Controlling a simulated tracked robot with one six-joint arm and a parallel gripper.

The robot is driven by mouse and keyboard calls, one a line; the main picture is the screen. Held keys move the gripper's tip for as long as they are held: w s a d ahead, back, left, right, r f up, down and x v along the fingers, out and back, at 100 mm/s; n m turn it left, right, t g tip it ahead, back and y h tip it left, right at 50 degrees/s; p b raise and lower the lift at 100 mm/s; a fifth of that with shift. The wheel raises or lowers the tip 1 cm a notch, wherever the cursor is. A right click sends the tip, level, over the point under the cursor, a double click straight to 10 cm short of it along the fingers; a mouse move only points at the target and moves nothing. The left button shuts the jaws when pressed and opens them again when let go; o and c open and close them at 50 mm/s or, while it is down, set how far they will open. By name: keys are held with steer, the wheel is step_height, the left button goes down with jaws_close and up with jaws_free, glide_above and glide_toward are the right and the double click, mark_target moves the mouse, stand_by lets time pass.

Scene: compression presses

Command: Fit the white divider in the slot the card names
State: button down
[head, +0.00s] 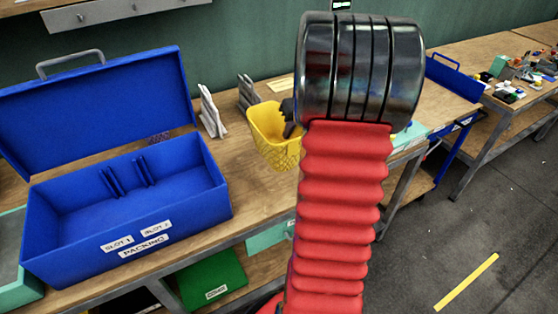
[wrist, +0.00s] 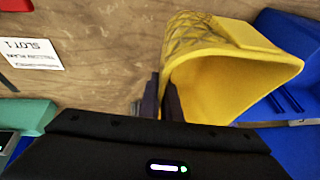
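The blue box (head: 212,207) stands open at the left in the head view, with dark blue slot ribs inside and labels SLOT 1 (head: 117,243) and SLOT 2 (head: 157,229) on its front. A card (wrist: 30,52), upside down in the wrist view, reads SLOT 1. A yellow basket (head: 272,150) is at my gripper; it also shows in the wrist view (wrist: 235,70). My gripper (wrist: 163,88) has its fingers close together at the basket's rim, seemingly shut on its wall.
A green bin (head: 213,280) is below the bench. My arm hides part of the bench. Another bench (head: 520,95) with small clutter stands at the right. The floor (head: 430,225) is clear apart from a yellow line.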

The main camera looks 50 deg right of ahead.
step_height(320, 180, down, 6)
stand_by(0.5)
steer(key=shift+f, duration=1.85)
steer(key=shift+f, duration=0.1)
steer(key=c, duration=2)
jaws_free()
steer(key=v, duration=1.2)
